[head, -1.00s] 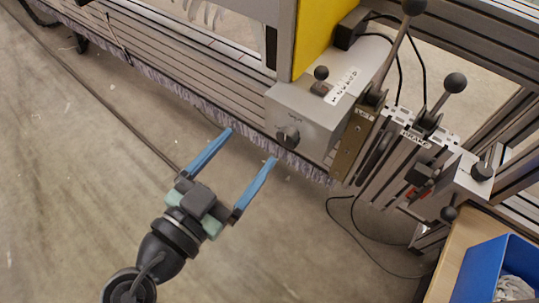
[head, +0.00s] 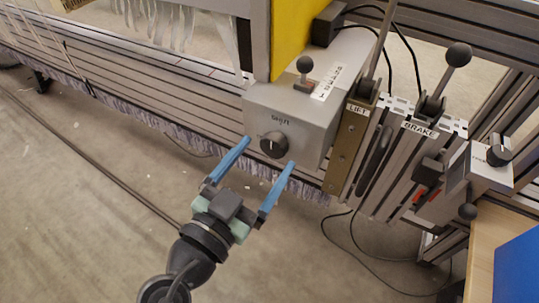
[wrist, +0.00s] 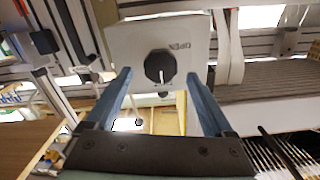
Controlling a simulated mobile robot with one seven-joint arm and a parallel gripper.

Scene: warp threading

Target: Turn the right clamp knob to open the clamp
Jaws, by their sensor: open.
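The right clamp knob (head: 274,144) is a round black knob with a pale pointer mark on the front of a grey box (head: 310,108). In the wrist view the knob (wrist: 158,66) sits centred between the fingertips, with the word OPEN upside down beside it. My gripper (head: 269,153) is open, its two blue fingers pointing at the box with the knob between their lines. The fingers also show in the wrist view (wrist: 160,78), one on each side of the knob. I see no contact with the knob.
Right of the box stand a LIFT plate (head: 347,150), a BRAKE lever (head: 449,80) and a smaller box with a black knob (head: 499,155). A short black-topped switch (head: 304,70) rises from the grey box. A blue bin (head: 518,270) is at lower right.

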